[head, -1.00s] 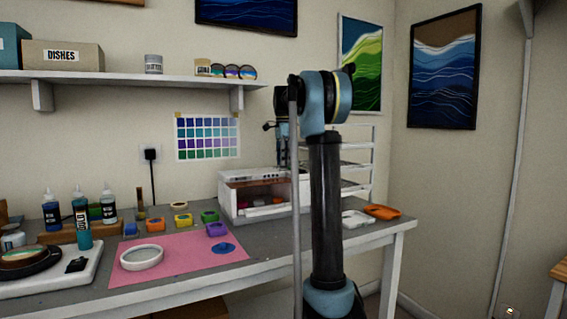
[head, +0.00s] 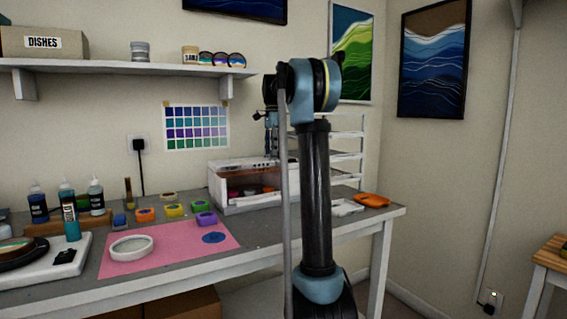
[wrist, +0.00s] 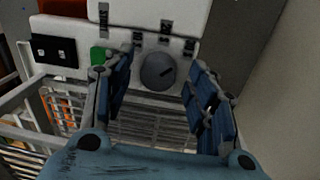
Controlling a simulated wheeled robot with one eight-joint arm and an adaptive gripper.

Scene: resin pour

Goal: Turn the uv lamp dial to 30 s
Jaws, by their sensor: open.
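The UV lamp (head: 233,200) is a white box with an open front, on the grey bench behind my arm in the head view. In the wrist view its white panel (wrist: 120,45) carries a round grey dial (wrist: 157,72) with a dark pointer mark on its right side. Small dark labels sit around the dial; their text is too small to read surely. My gripper (wrist: 160,82) is open, one blue-padded finger on each side of the dial. I see no finger touching it.
A green patch (wrist: 98,55) and a black plate (wrist: 52,49) lie left of the dial. A wire rack (wrist: 150,122) shows below the fingers. On the bench are a pink mat (head: 180,245), bottles, small coloured pots and an orange tray (head: 372,200).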

